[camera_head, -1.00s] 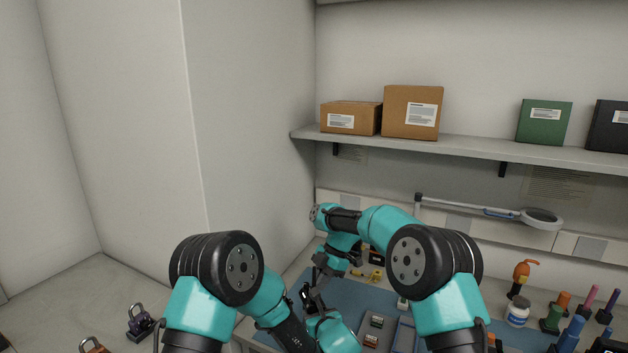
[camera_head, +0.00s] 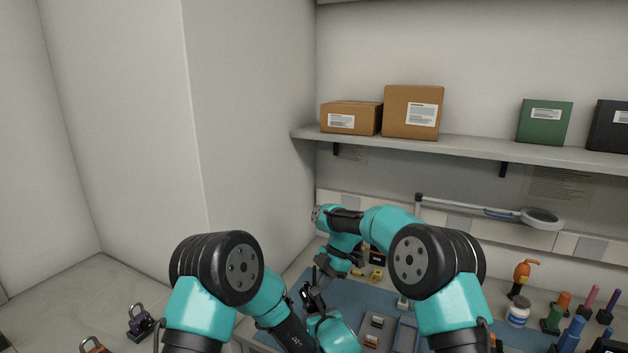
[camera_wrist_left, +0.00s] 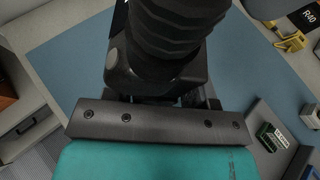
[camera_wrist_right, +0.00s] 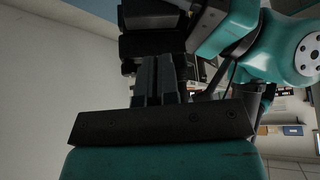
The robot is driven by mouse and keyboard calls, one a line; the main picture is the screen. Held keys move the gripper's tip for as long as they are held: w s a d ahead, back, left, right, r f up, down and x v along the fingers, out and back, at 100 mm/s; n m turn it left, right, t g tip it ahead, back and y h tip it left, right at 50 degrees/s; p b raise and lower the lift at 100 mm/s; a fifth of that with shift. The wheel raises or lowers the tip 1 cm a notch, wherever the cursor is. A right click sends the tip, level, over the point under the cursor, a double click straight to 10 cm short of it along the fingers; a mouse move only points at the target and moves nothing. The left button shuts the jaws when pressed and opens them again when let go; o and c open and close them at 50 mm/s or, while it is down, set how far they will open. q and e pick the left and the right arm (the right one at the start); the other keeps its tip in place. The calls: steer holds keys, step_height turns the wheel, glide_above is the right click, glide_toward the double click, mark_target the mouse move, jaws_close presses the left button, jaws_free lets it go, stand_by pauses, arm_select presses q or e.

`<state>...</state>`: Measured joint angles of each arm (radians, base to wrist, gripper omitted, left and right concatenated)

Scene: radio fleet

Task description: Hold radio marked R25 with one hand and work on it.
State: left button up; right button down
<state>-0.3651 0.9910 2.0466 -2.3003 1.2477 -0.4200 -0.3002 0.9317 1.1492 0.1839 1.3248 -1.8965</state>
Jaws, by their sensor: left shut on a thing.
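My left gripper (camera_head: 312,296) is shut on a black radio (camera_head: 305,290) above the blue mat. The same black body, with a ribbed part, fills the upper middle of the left wrist view (camera_wrist_left: 165,50). Its marking is not legible. My right gripper (camera_head: 322,266) is just above and beside the left one, close to the radio's upper end. In the right wrist view its two fingers (camera_wrist_right: 157,78) are close together, pointing towards dark parts (camera_wrist_right: 152,30). Whether anything is between them is hidden.
The blue mat (camera_head: 348,300) carries small modules (camera_head: 376,320) and a blue-edged tray (camera_head: 405,335). A yellow part (camera_head: 376,275) lies at the back, by a radio marked R40 (camera_wrist_left: 308,16). Bottles and tools (camera_head: 518,312) stand at right. A shelf (camera_head: 470,147) and magnifier lamp (camera_head: 540,217) are above.

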arm_select(q)
steer(key=shift+r, duration=0.1)
arm_select(e)
step_height(320, 180, up, 6)
steer(key=shift+w+d, duration=0.15)
stand_by(0.6)
arm_select(q)
steer(key=o, duration=1.4)
steer(key=shift+c, duration=0.2)
steer(key=shift+s, duration=0.1)
